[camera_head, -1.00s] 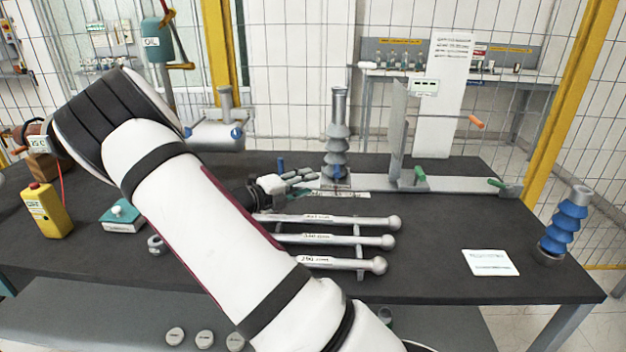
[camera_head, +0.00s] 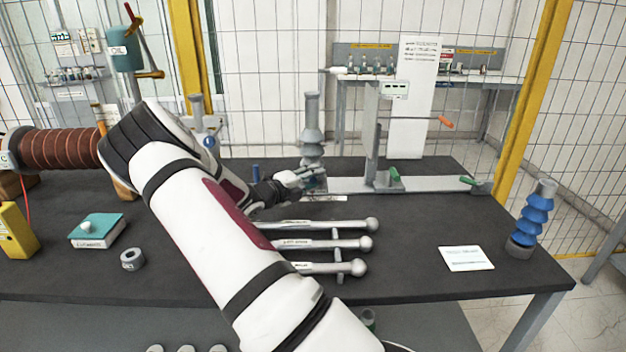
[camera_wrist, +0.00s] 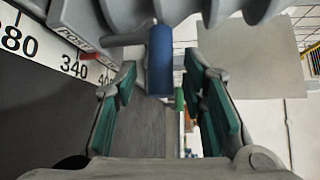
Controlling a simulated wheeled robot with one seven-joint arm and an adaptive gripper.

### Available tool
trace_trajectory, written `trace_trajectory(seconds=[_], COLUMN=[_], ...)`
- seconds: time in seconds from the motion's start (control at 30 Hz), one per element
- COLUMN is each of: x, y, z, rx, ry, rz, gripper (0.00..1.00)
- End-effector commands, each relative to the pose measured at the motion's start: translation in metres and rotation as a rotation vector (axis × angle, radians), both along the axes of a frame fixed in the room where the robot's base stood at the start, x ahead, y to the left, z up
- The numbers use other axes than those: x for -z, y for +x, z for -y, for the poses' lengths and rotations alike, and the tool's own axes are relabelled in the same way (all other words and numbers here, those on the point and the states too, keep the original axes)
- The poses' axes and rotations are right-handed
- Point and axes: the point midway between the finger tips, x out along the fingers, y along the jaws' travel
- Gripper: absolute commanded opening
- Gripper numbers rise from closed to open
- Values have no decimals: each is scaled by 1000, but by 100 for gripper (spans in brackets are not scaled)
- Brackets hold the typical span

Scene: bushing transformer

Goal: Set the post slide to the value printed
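In the wrist view a blue knob (camera_wrist: 160,60) hangs from a grey slide block with a partly readable "POST" label (camera_wrist: 85,40). In the head view my gripper (camera_head: 297,178) is at the foot of the grey ribbed bushing (camera_head: 312,128), hiding the knob. A white card (camera_head: 466,258) lies at right, its print too small to read.
Several labelled ball-ended rods (camera_head: 325,243) lie in front of my arm. A blue ribbed bushing (camera_head: 533,220) stands at the right edge. The table between rods and card is clear.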

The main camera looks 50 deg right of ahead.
Motion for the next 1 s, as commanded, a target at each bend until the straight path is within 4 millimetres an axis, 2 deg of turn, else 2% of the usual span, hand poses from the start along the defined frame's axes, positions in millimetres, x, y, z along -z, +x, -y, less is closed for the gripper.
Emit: trace_trajectory(seconds=[0.3, 0.33, 0.5, 0.73, 1.0], x=[0, 0, 0, 1, 2], y=[0, 0, 0, 3, 40], z=[3, 3, 3, 1, -30], rx=[-1, -1, -1, -2, -5], ry=[1, 0, 1, 1, 1], rz=[1, 1, 1, 1, 4], gripper=[38, 36, 0, 0, 0])
